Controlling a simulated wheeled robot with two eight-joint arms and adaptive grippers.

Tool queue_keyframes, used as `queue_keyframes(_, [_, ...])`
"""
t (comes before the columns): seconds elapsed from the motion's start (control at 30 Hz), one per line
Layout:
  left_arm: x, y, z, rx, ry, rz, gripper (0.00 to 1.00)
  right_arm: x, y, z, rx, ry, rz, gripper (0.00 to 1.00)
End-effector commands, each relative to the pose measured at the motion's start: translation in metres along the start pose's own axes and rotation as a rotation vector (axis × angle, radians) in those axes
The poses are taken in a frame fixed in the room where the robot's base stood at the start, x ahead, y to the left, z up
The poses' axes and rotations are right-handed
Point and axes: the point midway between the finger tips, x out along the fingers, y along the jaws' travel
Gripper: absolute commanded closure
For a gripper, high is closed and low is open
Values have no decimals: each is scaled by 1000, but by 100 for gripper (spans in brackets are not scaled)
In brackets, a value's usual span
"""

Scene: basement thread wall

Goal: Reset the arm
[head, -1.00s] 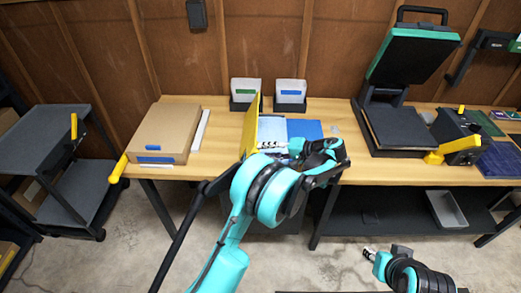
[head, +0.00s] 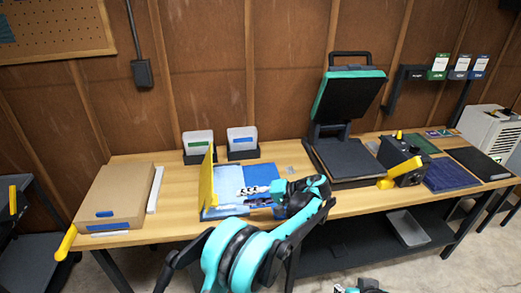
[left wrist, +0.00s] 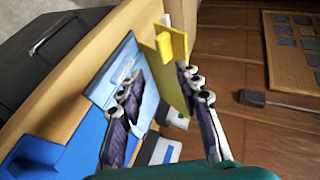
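My left gripper (head: 256,192) is at the front middle of the workbench, over or close to the blue sheets. In the left wrist view its two fingers (left wrist: 160,105) are spread apart with nothing between the tips. My left arm hides part of the bench front. My right gripper (head: 343,289) shows only as a small part at the bottom edge of the head view, so its opening is hidden.
A yellow panel (head: 206,180) stands upright beside a light-blue sheet (head: 230,180) and a darker blue sheet (head: 264,174). A cardboard box (head: 113,192) lies left. A heat press (head: 345,155) stands right. Two card holders (head: 242,145) stand behind. A grey bin (head: 408,228) sits below.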

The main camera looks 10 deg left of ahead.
Motion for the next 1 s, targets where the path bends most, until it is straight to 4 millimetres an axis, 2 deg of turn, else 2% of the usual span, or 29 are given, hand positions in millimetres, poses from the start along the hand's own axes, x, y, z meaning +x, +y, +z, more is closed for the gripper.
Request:
queue_keyframes(0.17, [7,-16,5,15,3,49,66,0,0,0,1,0,0,66])
queue_keyframes(0.27, [16,-37,17,35,11,133,66,0,0,0,1,0,0,66])
queue_keyframes(0.37, [26,-60,37,53,27,246,66,0,0,0,1,0,0,66])
queue_keyframes(0.5, [35,-83,74,58,60,409,66,0,0,0,1,0,0,66])
queue_keyframes(0.7, [38,-100,138,20,120,631,66,0,0,0,1,0,0,66])
queue_keyframes(0.87, [33,-101,192,-46,180,794,66,0,0,0,1,0,0,66])
queue_keyframes(1.0, [25,-93,236,-131,240,921,66,0,0,0,1,0,0,66])
